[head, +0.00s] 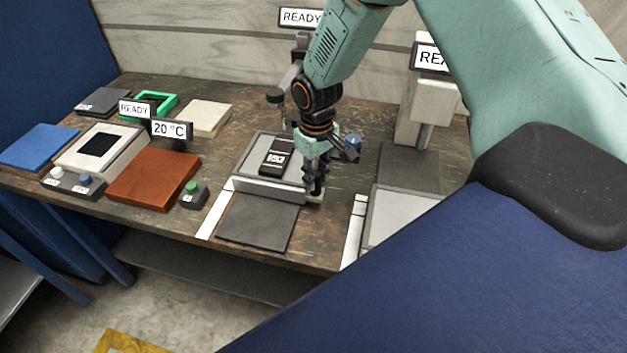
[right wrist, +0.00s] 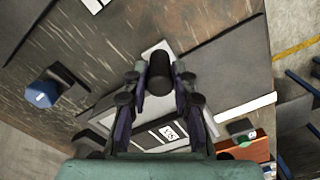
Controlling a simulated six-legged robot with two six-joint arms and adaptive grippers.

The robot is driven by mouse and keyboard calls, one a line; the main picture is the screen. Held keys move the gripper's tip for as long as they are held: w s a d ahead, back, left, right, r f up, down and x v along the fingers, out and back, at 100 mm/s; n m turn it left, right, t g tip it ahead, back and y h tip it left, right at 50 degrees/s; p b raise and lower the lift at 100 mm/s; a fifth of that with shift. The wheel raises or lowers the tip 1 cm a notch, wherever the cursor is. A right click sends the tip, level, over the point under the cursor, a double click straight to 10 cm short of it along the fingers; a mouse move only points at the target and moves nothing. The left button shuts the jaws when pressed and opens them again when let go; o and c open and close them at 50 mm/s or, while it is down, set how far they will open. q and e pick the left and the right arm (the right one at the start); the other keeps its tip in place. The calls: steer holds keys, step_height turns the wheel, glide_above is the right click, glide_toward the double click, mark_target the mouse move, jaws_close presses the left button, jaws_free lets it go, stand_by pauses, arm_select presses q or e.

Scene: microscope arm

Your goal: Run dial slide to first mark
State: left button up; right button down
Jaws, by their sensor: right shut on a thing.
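A grey tray-like slide (head: 243,183) lies on the bench and carries a black block with a white label (head: 277,158). The labelled block also shows in the right wrist view (right wrist: 160,134). My right gripper (head: 315,190) points down at the slide's front right corner. In the right wrist view its fingers (right wrist: 160,88) are shut around a dark round knob (right wrist: 159,70). The fingers hide the knob in the head view. A white strip (head: 214,212) lies along the left of a dark plate (head: 258,222) in front of the slide. My left gripper is not in view.
A blue dial knob (head: 353,141) stands just right of my right gripper. A second station with a light grey plate (head: 398,216) is further right. A green button box (head: 193,194) and a brown-red plate (head: 154,179) are to the left.

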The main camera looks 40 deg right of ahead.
steer(key=shift+w+d, duration=0.2)
steer(key=shift+d, duration=0.05)
steer(key=shift+a, duration=0.1)
steer(key=shift+r, duration=0.1)
steer(key=c, duration=1.4)
jaws_free()
steer(key=o, duration=0.3)
steer(key=shift+s, duration=0.1)
steer(key=shift+a, duration=0.1)
